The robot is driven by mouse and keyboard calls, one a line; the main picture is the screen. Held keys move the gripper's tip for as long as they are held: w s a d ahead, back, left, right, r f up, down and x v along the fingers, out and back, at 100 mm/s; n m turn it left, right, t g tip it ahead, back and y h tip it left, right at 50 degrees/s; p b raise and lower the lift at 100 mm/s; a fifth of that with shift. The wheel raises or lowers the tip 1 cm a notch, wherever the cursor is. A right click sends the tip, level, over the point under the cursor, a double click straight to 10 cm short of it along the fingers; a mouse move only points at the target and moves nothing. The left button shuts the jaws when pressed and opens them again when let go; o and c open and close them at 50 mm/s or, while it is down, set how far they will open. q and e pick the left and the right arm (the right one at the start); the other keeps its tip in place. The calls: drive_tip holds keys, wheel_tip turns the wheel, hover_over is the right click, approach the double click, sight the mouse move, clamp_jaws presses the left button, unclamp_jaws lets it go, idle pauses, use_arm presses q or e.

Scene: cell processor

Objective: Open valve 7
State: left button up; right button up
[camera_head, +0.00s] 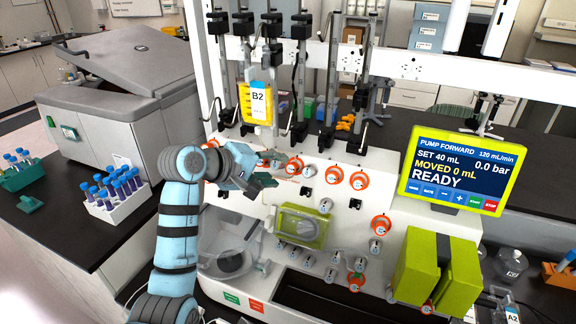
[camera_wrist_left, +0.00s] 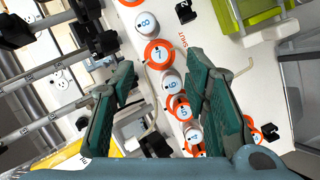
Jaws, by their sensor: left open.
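Valve 7 (camera_wrist_left: 158,54) has an orange ring around a pale numbered cap on the white panel in the left wrist view. It lies just beyond the fingertips, between their lines, with a visible gap. A "SHUT" label is printed nearby; I cannot tell the valve's setting. My left gripper (camera_wrist_left: 163,68) is open and empty, with its two green fingers apart. In the head view the left gripper (camera_head: 264,172) is in front of the panel's upper row of valves, at its left part. I cannot read the valve numbers there. My right gripper is not in view.
Valve 8 (camera_wrist_left: 145,23) and valve 6 (camera_wrist_left: 170,80) sit close to valve 7 in the row. A yellow B2 bag (camera_head: 244,107) hangs above the panel. The pump screen (camera_head: 459,170) reads READY. A green-framed chamber (camera_head: 318,229) is below the valves.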

sight(291, 169)
use_arm(q)
drive_tip(key=x, duration=0.5)
drive_tip(key=shift+w+d, duration=0.15)
drive_tip(key=shift+w+d+f, duration=0.1)
drive_tip(key=shift+w+f, duration=0.1)
clamp_jaws()
